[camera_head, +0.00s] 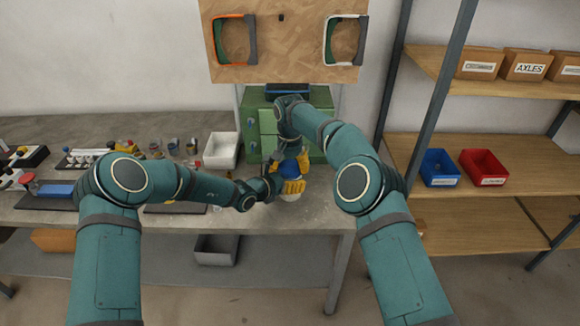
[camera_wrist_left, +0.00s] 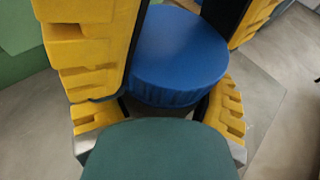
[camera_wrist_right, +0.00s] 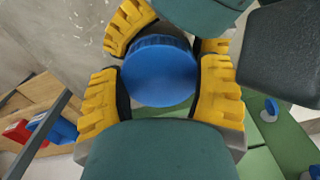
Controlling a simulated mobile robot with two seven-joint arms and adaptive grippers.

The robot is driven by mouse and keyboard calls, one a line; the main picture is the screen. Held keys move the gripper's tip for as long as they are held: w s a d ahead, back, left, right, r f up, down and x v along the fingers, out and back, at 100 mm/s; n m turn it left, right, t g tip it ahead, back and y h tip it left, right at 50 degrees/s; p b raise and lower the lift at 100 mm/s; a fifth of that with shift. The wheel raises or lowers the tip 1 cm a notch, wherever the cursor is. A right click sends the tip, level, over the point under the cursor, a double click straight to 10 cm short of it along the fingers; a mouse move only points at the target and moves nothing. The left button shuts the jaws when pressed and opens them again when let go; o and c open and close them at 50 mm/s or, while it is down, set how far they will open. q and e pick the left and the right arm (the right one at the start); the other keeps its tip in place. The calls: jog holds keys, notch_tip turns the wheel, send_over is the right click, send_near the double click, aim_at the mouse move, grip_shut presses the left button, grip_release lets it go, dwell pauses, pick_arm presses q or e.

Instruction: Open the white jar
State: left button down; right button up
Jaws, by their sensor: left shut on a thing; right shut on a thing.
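The white jar (camera_head: 291,197) stands on the grey workbench, with only a pale bit of its lower part showing below the yellow fingers. Its blue lid (camera_wrist_left: 178,52) is round with a ribbed edge; it also shows in the right wrist view (camera_wrist_right: 158,75). My left gripper (camera_head: 290,187) comes in from the left, low, with its yellow fingers shut around the jar's body. My right gripper (camera_wrist_right: 160,98) comes down from above, shut on the blue lid with a finger on each side. The lid sits on the jar; the thread and any gap are hidden.
A green drawer cabinet (camera_head: 252,125) stands close behind the jar. A white bin (camera_head: 221,151) and several small jars are to the left on the bench. A shelf with blue (camera_head: 439,168) and red (camera_head: 483,167) bins is at the right. The bench front is mostly clear.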

jog(key=shift+n, duration=0.7)
jog(key=o, duration=1.3)
jog(key=shift+c, duration=0.2)
jog(key=shift+r, duration=0.1)
